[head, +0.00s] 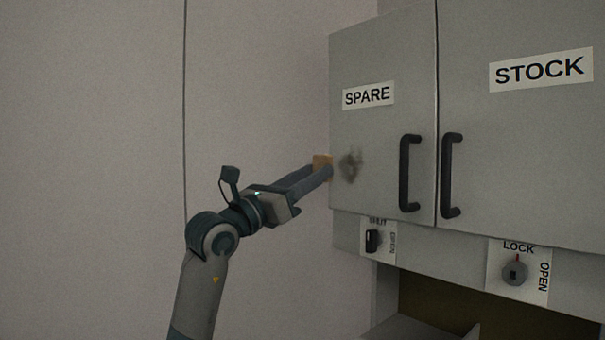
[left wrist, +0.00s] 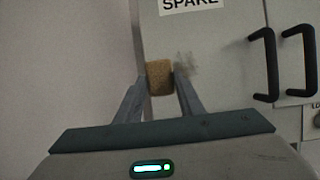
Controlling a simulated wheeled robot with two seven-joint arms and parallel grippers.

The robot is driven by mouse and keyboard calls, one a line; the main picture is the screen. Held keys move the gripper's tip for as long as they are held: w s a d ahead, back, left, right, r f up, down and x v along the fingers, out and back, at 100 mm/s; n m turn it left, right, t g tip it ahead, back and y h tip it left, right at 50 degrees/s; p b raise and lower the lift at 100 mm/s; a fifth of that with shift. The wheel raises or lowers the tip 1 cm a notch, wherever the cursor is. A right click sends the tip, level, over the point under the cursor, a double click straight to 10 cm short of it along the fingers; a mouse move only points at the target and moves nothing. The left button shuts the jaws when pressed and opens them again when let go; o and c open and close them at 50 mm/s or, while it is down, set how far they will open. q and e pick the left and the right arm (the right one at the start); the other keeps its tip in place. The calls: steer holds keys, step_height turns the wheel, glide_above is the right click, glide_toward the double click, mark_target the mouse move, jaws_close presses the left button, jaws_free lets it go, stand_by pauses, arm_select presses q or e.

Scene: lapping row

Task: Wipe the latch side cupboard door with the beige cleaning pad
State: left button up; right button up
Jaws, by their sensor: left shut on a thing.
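My left gripper (head: 322,170) is shut on the beige cleaning pad (head: 320,161), which sits between its fingertips; the pad also shows in the left wrist view (left wrist: 159,80). The pad is at the left edge of the grey cupboard door labelled SPARE (head: 385,60). I cannot tell whether it touches the door. A dark smudge (head: 350,165) is on this door just right of the pad, and it shows in the left wrist view (left wrist: 187,63) too. The SPARE door is closed. My right gripper is not in view.
A black handle (head: 407,173) is on the SPARE door, beside the STOCK door (head: 520,130) and its handle (head: 450,176). Below are a SHUT/OPEN latch (head: 373,240) and a LOCK/OPEN knob (head: 515,272). An open recess lies underneath. Plain wall (head: 90,150) fills the left.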

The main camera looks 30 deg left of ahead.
arm_select(q)
steer(key=shift+w+d, duration=0.3)
steer(key=shift+w, duration=0.5)
steer(key=shift+w+d, duration=0.25)
steer(key=shift+w, duration=0.5)
stand_by(0.5)
steer(key=shift+s+d, duration=0.35)
steer(key=shift+d, duration=0.55)
steer(key=shift+s+d, duration=0.3)
steer(key=shift+d, duration=0.6)
steer(key=shift+d, duration=0.1)
steer(key=shift+s+d, duration=0.3)
steer(key=shift+d, duration=0.55)
steer(key=shift+s+d, duration=0.25)
steer(key=shift+d, duration=0.55)
